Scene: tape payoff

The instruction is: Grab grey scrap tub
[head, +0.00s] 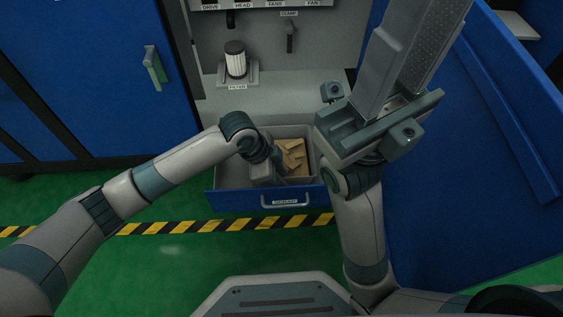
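The grey scrap tub (308,150) sits in the pulled-out blue drawer (232,202), with several tan scrap pieces (293,155) inside it. My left gripper (268,172) points down at the left part of the tub, against or just over its wall. Its fingertips are hidden, so I cannot tell whether it is open or touching the tub. My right gripper (398,60) is raised close to the camera, to the right of the drawer, with its fingers pointing up out of the picture. I cannot tell its opening.
The drawer front has a labelled handle (287,202). Behind it is a grey cabinet bay with a filter (235,60) and a clamp lever (290,36). A blue door (480,130) stands open at the right. A yellow-black stripe (210,226) crosses the green floor.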

